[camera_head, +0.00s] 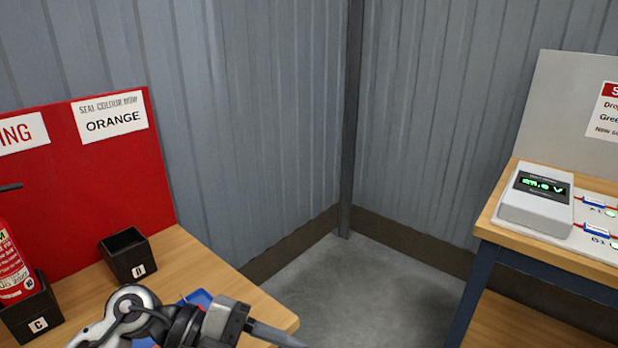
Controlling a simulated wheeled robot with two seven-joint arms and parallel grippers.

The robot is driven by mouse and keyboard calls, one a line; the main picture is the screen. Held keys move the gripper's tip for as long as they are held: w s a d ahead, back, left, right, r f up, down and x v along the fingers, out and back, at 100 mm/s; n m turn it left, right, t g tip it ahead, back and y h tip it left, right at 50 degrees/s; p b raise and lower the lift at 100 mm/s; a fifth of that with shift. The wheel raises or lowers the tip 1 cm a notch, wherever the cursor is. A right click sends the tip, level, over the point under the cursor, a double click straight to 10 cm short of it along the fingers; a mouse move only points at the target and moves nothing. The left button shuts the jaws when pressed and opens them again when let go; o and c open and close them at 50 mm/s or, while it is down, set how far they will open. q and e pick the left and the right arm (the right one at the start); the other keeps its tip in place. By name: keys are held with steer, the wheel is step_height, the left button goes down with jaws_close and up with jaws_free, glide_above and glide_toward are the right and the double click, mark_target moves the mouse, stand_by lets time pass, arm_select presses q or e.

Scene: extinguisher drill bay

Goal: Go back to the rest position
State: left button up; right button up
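My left gripper (275,335) shows at the bottom edge, left of the middle, in front of the wooden table's right corner. Its arm comes in from the left. One dark finger points to the right. The frame's lower edge cuts off the rest, so I cannot tell whether it is open or shut or holds anything. My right gripper is out of view. A blue item (197,298) shows partly behind the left arm, on the table.
The left table (195,262) bears a red extinguisher (12,270) in black box C (36,318) and an empty-looking black box D (128,256). A red board (110,190) stands behind. The right bench (490,215) bears a white meter (535,207). Grey floor (365,295) lies clear between.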

arm_select(q)
step_height(320, 180, up, 4)
steer(key=w+d+n+t+h, duration=0.1)
steer(key=w+n+t+h, duration=0.1)
steer(key=n+t+h, duration=0.5)
steer(key=w+a+f+n+t+y, duration=0.3)
steer(key=a+f+n+t+y, duration=0.3)
steer(key=n+t+y, duration=0.55)
steer(key=s+a+f+n+g+y, duration=0.2)
steer(key=s+f+n+g+y, duration=0.1)
steer(key=f, duration=0.6)
steer(key=s+a+f+n+g+y, duration=0.3)
steer(key=s+f+n, duration=0.3)
steer(key=f, duration=0.4)
steer(key=shift+s+a, duration=0.2)
steer(key=shift+s, duration=0.65)
